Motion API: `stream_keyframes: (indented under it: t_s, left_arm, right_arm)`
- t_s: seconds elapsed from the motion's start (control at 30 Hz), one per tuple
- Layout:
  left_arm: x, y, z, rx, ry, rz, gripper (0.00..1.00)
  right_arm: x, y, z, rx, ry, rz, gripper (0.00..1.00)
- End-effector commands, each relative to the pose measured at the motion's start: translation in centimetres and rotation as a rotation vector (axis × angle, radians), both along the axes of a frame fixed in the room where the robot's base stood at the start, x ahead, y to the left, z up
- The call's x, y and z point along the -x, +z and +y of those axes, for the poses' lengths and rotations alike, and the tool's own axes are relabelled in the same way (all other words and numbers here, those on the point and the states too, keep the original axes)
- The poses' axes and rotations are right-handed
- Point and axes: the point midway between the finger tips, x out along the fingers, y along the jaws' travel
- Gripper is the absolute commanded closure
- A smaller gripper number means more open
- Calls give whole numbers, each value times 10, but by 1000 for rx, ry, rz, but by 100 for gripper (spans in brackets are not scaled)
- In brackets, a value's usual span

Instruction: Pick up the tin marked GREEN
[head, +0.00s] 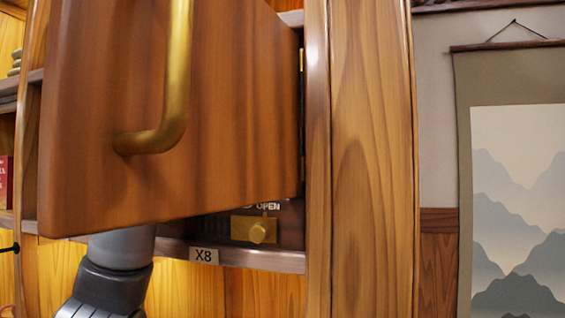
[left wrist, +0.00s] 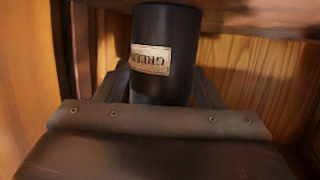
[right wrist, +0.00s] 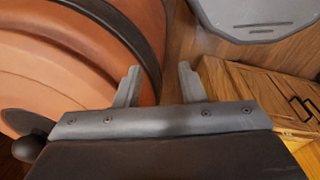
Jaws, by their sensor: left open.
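A dark cylindrical tin (left wrist: 178,86) stands in front of my left wrist camera. In the head view my left arm (head: 105,280) rises behind a wooden door, which hides the gripper and tin. My right gripper (right wrist: 160,72) is open and empty in the right wrist view.
The wooden door (head: 230,120) with a brass handle (head: 178,80) stands swung open across the head view. Below it is a shelf edge tagged X8 (head: 204,255) and a brass knob (head: 262,233) under OPEN lettering. A thick wooden post (head: 370,160) stands to the right.

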Motion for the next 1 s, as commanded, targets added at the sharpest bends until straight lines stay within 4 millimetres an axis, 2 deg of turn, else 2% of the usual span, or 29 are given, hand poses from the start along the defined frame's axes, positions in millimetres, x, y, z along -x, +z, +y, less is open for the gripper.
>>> stream_keyframes:
  t_s: [0.1, 0.3, 0.4, 0.73, 1.0]
  left_arm:
    - [0, 0, 0, 0, 0, 0, 39]
    - [0, 0, 0, 0, 0, 0, 65]
    - [0, 0, 0, 0, 0, 0, 74]
    - [0, 2, 0, 0, 0, 1, 75]
    - [1, 17, -2, 0, 2, 0, 75]
  right_arm:
    - [0, 0, -3, 4, 2, 0, 64]
    - [0, 0, -4, 5, 3, -1, 64]
    - [-1, 0, -6, 7, 2, 0, 64]
    - [-3, 1, -10, 13, 5, -3, 64]
    - [-3, 1, -10, 13, 5, -3, 64]
